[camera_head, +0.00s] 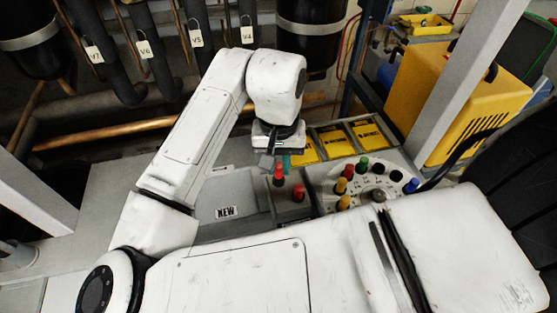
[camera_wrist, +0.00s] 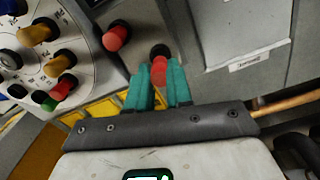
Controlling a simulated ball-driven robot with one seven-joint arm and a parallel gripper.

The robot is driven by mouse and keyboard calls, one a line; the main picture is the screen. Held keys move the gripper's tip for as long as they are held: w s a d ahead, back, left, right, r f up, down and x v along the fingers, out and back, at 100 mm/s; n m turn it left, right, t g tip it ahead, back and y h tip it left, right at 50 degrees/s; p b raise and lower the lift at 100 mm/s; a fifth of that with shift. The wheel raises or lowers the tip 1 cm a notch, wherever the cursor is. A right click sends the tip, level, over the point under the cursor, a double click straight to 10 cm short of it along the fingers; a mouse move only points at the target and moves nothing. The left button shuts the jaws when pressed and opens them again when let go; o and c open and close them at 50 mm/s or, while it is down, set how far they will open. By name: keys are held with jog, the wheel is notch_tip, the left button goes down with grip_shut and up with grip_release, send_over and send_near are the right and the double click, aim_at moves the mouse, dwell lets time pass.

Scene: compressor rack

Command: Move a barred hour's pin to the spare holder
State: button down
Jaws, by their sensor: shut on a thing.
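My gripper (camera_wrist: 160,85) has its teal fingers closed around a red pin (camera_wrist: 158,68) with a black part at its far end. In the head view that red pin (camera_head: 279,171) shows below my gripper (camera_head: 283,162), with black beneath it; I cannot tell whether it is seated or lifted. A second red pin (camera_head: 298,192) stands apart on the grey panel beside it, also in the wrist view (camera_wrist: 116,38). The round dial (camera_head: 379,195) has several coloured pins around its rim: orange, red, green, black and blue. The dial also shows in the wrist view (camera_wrist: 26,70).
A grey surface with a NEW label (camera_head: 226,212) lies left of the red pins. Yellow boxes (camera_head: 335,143) stand behind the dial. Black pipes with tags (camera_head: 144,48) and a copper pipe (camera_head: 110,133) run behind. A yellow machine (camera_head: 465,95) stands at right.

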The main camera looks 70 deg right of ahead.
jog(key=shift+f, duration=0.3)
dwell(0.4)
jog(key=shift+f+b, duration=0.45)
jog(key=shift+f, duration=0.1)
jog(key=shift+f, duration=0.3)
dwell(0.5)
jog(key=c, duration=0.9)
grip_release()
jog(key=shift+c, duration=0.2)
notch_tip(320, 180, up, 11)
jog(key=shift+f, duration=0.1)
